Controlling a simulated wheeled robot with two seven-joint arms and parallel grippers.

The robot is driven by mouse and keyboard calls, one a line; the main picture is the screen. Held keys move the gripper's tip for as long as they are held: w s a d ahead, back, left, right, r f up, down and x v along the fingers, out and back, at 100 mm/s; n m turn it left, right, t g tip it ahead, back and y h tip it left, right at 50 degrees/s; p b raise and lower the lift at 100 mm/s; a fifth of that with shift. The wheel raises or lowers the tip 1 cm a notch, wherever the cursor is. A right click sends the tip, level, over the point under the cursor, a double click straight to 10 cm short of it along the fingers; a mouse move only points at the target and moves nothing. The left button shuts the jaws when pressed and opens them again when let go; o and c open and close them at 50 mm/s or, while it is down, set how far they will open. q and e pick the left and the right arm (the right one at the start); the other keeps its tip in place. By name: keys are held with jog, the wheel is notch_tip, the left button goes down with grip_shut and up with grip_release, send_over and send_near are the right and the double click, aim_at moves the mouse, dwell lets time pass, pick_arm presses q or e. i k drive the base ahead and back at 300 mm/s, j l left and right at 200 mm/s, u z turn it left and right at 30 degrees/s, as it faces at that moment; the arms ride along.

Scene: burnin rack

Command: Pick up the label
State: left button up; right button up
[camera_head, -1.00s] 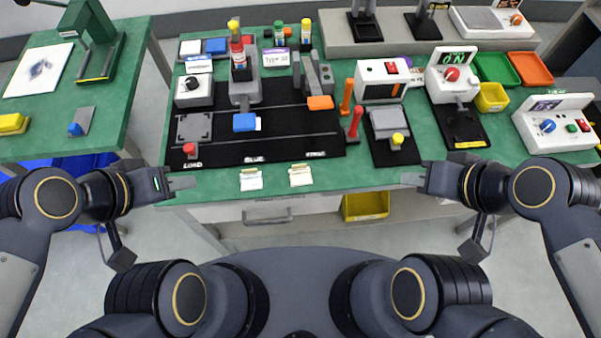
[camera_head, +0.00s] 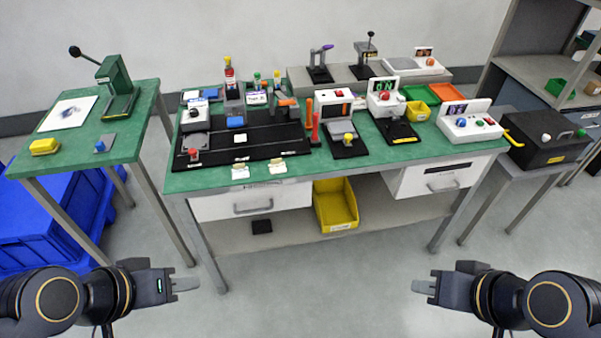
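Two small white labels with tan upper edges lie on the front edge of the green workbench, a left label (camera_head: 240,171) and a right label (camera_head: 277,166). I cannot tell which one the task means. My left gripper (camera_head: 185,284) is in front of the bench, low at the left, pointing right. My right gripper (camera_head: 425,287) is low at the right, pointing left. Both are well apart from the labels and nothing shows between their fingers. Their fingers are seen edge-on, so their opening cannot be told.
The green workbench (camera_head: 190,180) carries a black fixture board (camera_head: 262,143) behind the labels and several devices. A yellow bin (camera_head: 336,205) stands on its lower shelf. A side table (camera_head: 65,163) is at left, a black box (camera_head: 548,147) at right. The floor in front is clear.

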aim_at(277, 167)
jog(key=i+j+z, duration=0.1)
jog(key=j+z, duration=0.55)
jog(key=i+j+z, duration=0.1)
jog(key=j+z, duration=0.25)
jog(key=j, duration=2.5)
jog(key=i, duration=0.05)
